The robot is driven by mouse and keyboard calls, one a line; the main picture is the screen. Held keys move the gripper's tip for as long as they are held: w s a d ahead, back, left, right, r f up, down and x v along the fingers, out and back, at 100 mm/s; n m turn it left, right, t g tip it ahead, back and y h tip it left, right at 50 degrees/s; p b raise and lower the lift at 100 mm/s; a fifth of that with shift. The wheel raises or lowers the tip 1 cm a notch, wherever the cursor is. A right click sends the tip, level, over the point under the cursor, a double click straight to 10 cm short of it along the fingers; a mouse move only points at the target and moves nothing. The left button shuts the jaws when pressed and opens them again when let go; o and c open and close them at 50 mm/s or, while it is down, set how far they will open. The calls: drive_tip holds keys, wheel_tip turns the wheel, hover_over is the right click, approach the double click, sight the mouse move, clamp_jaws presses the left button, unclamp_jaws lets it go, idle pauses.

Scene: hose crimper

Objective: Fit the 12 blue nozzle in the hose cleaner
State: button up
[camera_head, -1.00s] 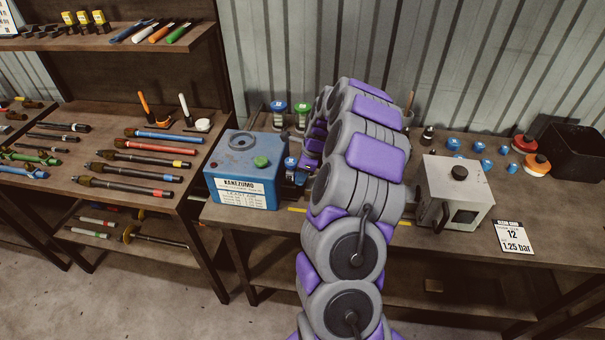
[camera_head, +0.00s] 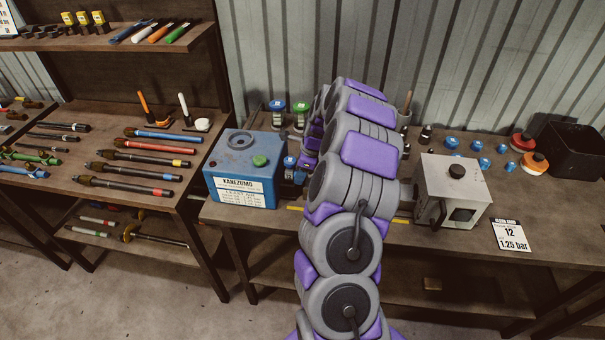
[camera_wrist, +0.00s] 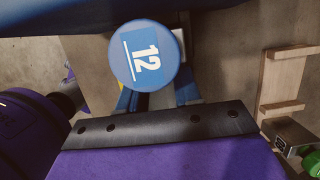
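A round blue cap marked 12 (camera_wrist: 144,55), which looks like the blue nozzle, faces the camera in the wrist view. It sits just beyond the black-edged purple part of my gripper, with blue parts beneath it. In the head view, a small blue cap (camera_head: 290,162) shows at the right side of a blue KANEZUMO machine (camera_head: 240,165) with a green button; it appears to be the same nozzle. I cannot tell whether it is seated or held. My gripper is mostly hidden behind my grey and purple arm in the head view, and its fingertips are not clear.
A grey box-shaped machine (camera_head: 453,190) stands right of my arm. Several blue caps (camera_head: 477,145), red and orange caps (camera_head: 530,150) and a black bin (camera_head: 574,148) are behind it. A card reading 12 and 1.25 bar (camera_head: 511,236) lies at the front edge. Hoses lie on the left bench (camera_head: 110,210).

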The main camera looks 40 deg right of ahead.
drive_tip(key=shift+o, duration=0.4)
drive_tip(key=p+v, duration=0.3)
drive_tip(key=v, duration=1.4)
drive_tip(key=shift+s, duration=0.25)
drive_tip(key=shift+r, duration=0.1)
drive_tip(key=s+a+r+n+g, duration=0.1)
drive_tip(key=s+a+r+n, duration=0.15)
drive_tip(key=a+n, duration=0.45)
drive_tip(key=s+a+r+n, duration=0.1)
drive_tip(key=s+a+n, duration=0.2)
drive_tip(key=a, duration=0.7)
drive_tip(key=s+a+r+n+g, duration=0.1)
drive_tip(key=s+a+r+n, duration=0.15)
drive_tip(key=a+n, duration=0.45)
drive_tip(key=s+a+f+n+g+h, duration=0.1)
drive_tip(key=s+a+n, duration=0.4)
drive_tip(key=s, duration=0.5)
drive_tip(key=s+a+f+n+g+h, duration=0.1)
drive_tip(key=s+a+n, duration=0.4)
drive_tip(key=s, duration=0.5)
drive_tip(key=shift+s+f+n, duration=0.4)
drive_tip(key=shift+f+n, duration=0.1)
